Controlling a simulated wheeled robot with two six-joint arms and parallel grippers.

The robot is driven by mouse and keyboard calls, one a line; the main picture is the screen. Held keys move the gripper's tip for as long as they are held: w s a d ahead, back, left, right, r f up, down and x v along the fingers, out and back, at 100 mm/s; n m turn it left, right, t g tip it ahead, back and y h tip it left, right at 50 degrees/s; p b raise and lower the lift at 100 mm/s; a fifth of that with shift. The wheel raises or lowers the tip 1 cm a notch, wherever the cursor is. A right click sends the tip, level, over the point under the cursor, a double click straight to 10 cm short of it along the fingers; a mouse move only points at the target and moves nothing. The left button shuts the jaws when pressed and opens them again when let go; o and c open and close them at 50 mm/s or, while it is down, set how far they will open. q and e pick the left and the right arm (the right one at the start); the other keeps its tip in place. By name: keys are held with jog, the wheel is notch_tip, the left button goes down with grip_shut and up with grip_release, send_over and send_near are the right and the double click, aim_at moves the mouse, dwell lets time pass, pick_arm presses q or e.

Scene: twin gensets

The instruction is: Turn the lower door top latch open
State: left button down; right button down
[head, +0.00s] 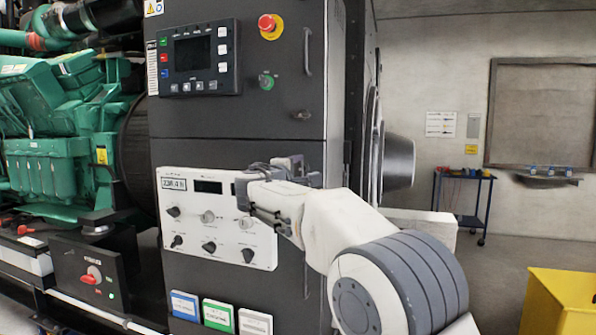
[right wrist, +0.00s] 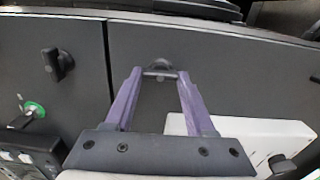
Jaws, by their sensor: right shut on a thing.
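The lower door top latch (right wrist: 160,72) shows in the right wrist view as a small bar on a round base, on the dark lower door (right wrist: 150,105) close to the seam with the upper door. My right gripper (right wrist: 160,76) is shut on this latch, with one purple finger at each end of the bar. In the head view my right gripper (head: 298,170) reaches the right side of the cabinet front, beside the white control panel (head: 205,232). The gripper and wrist hide the latch there. My left gripper is not in view.
The upper door's latch (head: 301,115), a vertical handle (head: 308,50), a green key switch (head: 266,81) and a red emergency stop (head: 270,26) sit above. A green engine (head: 60,140) stands left. A yellow bin (head: 560,302) and a blue trolley (head: 463,205) stand right, with bare floor between.

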dwell(0.3)
jog(key=shift+c, duration=1.2)
grip_release()
jog(key=b+v, duration=0.3)
jog(key=v, duration=0.7)
jog(key=shift+s, duration=0.25)
